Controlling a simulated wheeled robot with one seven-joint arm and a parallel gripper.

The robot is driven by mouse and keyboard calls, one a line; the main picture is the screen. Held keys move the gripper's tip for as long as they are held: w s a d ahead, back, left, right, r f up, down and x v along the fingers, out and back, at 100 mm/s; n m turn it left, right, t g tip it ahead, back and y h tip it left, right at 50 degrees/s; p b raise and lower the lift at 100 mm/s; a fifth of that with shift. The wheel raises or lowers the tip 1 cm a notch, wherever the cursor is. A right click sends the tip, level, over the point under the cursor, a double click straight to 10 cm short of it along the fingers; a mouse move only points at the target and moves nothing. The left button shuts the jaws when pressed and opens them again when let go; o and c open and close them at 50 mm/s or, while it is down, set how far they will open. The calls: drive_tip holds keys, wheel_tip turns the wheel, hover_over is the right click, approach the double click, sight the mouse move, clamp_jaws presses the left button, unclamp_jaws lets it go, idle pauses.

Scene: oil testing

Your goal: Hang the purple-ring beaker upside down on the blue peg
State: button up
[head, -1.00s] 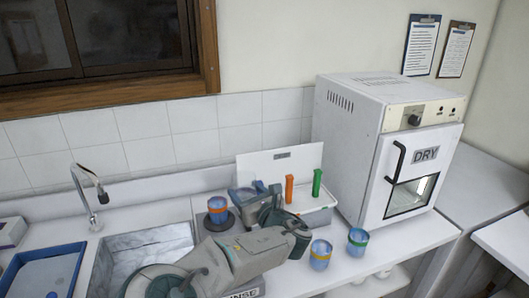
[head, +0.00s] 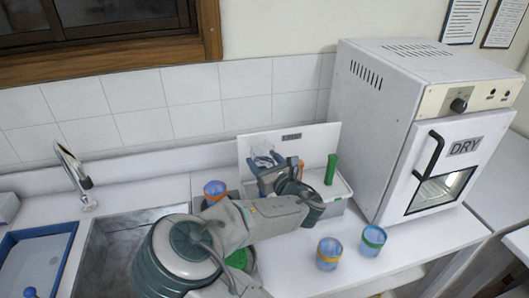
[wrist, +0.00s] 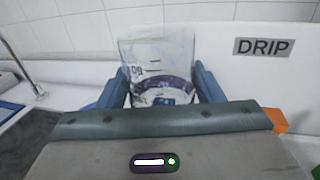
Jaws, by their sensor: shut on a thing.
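My gripper (wrist: 161,92) is shut on the purple-ring beaker (wrist: 158,62), a clear beaker with dark markings. In the wrist view its purple band lies toward the lower part, between the two blue fingers. In the head view the beaker (head: 265,157) is small, held in front of the white drip rack (head: 310,136). An orange peg (head: 301,165) and a green peg (head: 331,168) stand on the rack. The orange peg is partly hidden by my gripper. The blue peg cannot be made out; my gripper and the beaker cover that part of the rack.
An orange-ring beaker (head: 215,190) stands left of the rack. A yellow-ring beaker (head: 329,254) and a green-ring beaker (head: 373,240) stand on the counter at front right. The DRY oven (head: 425,140) stands at right. A sink (head: 120,250) and blue tray (head: 35,262) are at left.

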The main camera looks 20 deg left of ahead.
wheel_tip(320, 180, down, 7)
drive_tip(key=b, duration=0.5)
drive_tip(key=shift+r+b, duration=0.1)
drive_tip(key=shift+b, duration=0.2)
drive_tip(key=shift+f+b, duration=0.5)
idle(0.5)
drive_tip(key=o, duration=1.1)
drive_tip(key=shift+c, duration=0.2)
